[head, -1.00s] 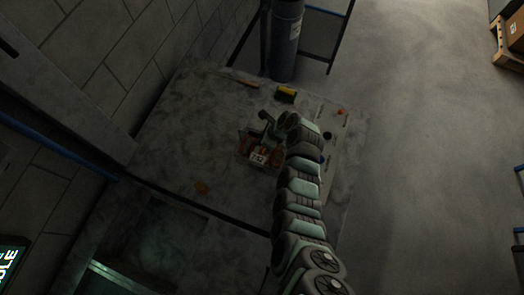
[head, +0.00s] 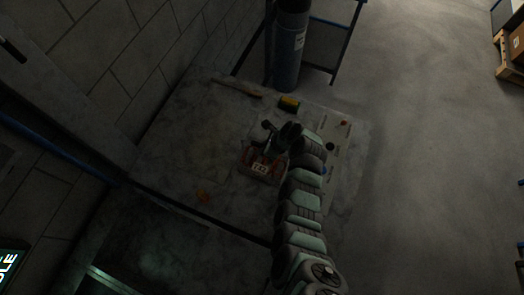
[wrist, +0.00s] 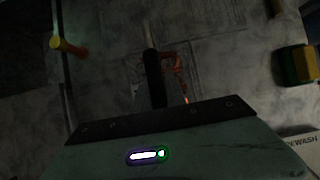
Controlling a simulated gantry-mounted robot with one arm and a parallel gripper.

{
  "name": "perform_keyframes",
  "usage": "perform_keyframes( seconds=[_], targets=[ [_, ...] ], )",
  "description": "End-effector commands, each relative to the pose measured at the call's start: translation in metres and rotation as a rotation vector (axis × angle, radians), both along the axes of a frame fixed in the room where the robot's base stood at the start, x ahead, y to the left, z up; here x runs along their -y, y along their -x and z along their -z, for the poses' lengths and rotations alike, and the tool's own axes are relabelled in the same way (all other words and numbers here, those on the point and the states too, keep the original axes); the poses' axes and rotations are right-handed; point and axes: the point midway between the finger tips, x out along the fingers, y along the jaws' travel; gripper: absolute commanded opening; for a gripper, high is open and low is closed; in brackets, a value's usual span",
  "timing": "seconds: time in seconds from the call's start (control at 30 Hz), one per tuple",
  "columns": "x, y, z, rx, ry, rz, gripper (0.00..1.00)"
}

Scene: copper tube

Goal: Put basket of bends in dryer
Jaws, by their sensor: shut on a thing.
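The basket of bends (head: 259,165) is a small wire basket with copper-coloured pieces and a white label on its front. It is at the middle of the grey worktop (head: 190,150) in the head view. My gripper (head: 270,136) is at the basket's upper side, shut on it. In the wrist view a dark finger stands beside the orange copper bends (wrist: 174,68), and my gripper's body hides much of the basket. I cannot tell whether the basket touches the worktop. A dark recess (head: 150,250) lies at the lower left; I cannot tell whether it is the dryer.
A yellow and green block (head: 289,104) and a brown stick (head: 236,87) lie at the back of the worktop. A blue-grey cylinder (head: 287,55) stands behind it. A small orange piece (head: 203,196) lies left of the basket. A pale panel (head: 338,150) with buttons runs along the right.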

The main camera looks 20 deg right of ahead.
Motion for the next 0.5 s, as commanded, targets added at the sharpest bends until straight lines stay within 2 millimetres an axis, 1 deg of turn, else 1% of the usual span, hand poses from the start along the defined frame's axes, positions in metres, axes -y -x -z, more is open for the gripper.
perform_keyframes(
  seconds=[0.17,0.27,0.37,0.5],
  targets=[
    [0.000,-0.003,-0.012,0.007,0.001,0.001,0.00],
    [0.001,-0.004,-0.024,0.009,0.002,0.001,0.00],
    [0.001,-0.004,-0.039,0.012,0.004,0.003,0.00],
    [0.001,-0.004,-0.069,0.011,0.003,0.001,0.00]
  ],
)
